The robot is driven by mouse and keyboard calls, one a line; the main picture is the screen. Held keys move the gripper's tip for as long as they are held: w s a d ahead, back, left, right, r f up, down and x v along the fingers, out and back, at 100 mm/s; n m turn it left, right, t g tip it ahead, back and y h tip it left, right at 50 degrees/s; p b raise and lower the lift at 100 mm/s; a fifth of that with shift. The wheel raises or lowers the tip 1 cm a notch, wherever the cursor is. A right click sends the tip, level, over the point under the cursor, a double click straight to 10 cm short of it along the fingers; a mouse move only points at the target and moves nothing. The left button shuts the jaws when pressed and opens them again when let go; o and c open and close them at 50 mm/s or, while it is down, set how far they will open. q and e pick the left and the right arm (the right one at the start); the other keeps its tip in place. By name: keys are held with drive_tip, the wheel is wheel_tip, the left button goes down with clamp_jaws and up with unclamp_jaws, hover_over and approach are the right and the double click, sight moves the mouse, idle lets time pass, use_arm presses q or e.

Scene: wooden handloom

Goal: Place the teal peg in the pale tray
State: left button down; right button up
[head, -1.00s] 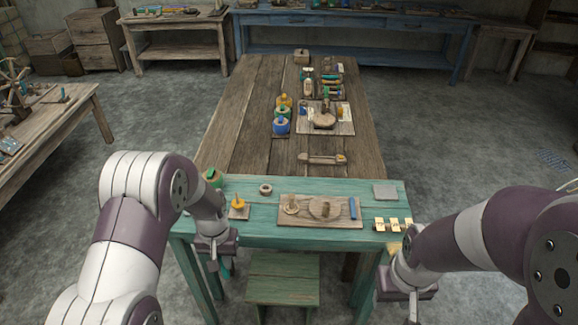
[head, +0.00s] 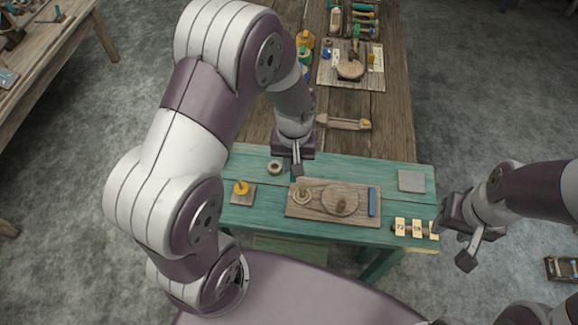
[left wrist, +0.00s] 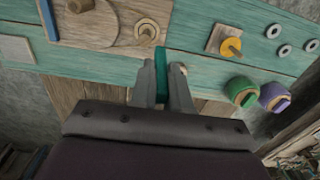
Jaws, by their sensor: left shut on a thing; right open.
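My left gripper (head: 297,172) hangs over the teal bench, behind the wooden board. In the left wrist view its fingers (left wrist: 160,70) are shut on the teal peg (left wrist: 160,56), whose end shows between them. The peg cannot be made out in the head view. A flat pale grey square (head: 411,181) lies at the bench's right end, apart from the peg; it also shows in the left wrist view (left wrist: 17,49). I cannot tell surely that it is the pale tray. My right gripper (head: 468,257) is open and empty, off the bench's right end.
The wooden board (head: 320,211) carries a round disc (head: 340,200), a ringed post (head: 302,196) and a blue bar (head: 372,201). An orange spool (head: 241,188) and a dark ring (head: 275,167) are left. Numbered tags (head: 400,226) line the front right edge. Bare bench lies around the pale square.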

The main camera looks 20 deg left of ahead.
use_arm(q)
drive_tip(key=a+f+p, duration=0.1)
drive_tip(key=a+f, duration=0.2)
drive_tip(key=a+f+p, duration=0.1)
drive_tip(key=a+f, duration=0.2)
drive_tip(key=a+f+p, duration=0.1)
drive_tip(key=a+f, duration=0.2)
drive_tip(key=shift+w+a+f+p, duration=0.2)
drive_tip(key=shift+w+a+p, duration=0.05)
drive_tip(key=shift+a+p, duration=0.15)
drive_tip(key=shift+f, duration=0.2)
drive_tip(key=shift+w+a+f, duration=0.1)
drive_tip(key=shift+w, duration=0.15)
drive_tip(key=shift+f, duration=0.15)
drive_tip(key=c, duration=1.1)
unclamp_jaws()
drive_tip(key=shift+s, duration=0.15)
use_arm(e)
wheel_tip(320, 180, up, 4)
drive_tip(key=shift+s, duration=0.1)
